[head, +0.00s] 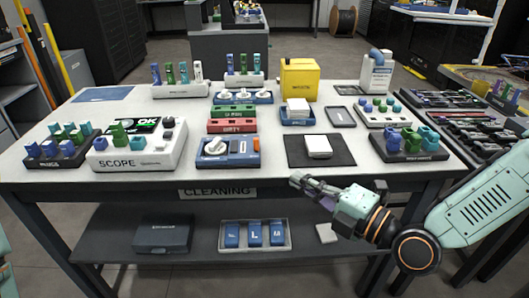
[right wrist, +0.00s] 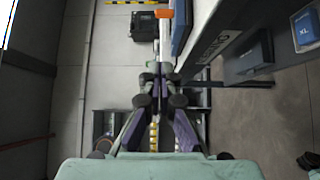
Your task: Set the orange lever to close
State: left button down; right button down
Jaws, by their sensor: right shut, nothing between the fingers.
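A blue device (head: 213,160) with a white round top sits near the front middle of the table. A small orange part (head: 256,145) shows at its right side and may be the orange lever; its position is too small to read. My right gripper (head: 297,181) is shut and empty, in front of the table's front edge and right of the blue device, apart from it. In the right wrist view its fingers (right wrist: 160,85) are together, with floor beyond. An orange-tipped strip (right wrist: 164,17) shows past them; I cannot tell what it is. My left gripper is out of view.
The white table (head: 270,172) is crowded. The SCOPE box (head: 135,155) stands left of the blue device, a red block (head: 232,126) behind it, and a black mat (head: 343,160) to its right. The lower shelf holds a dark case (head: 163,234) and a tray (head: 285,247).

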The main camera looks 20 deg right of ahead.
aim_at(256, 144)
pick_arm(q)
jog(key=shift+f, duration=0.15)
pick_arm(e)
jog(key=shift+a, duration=0.15)
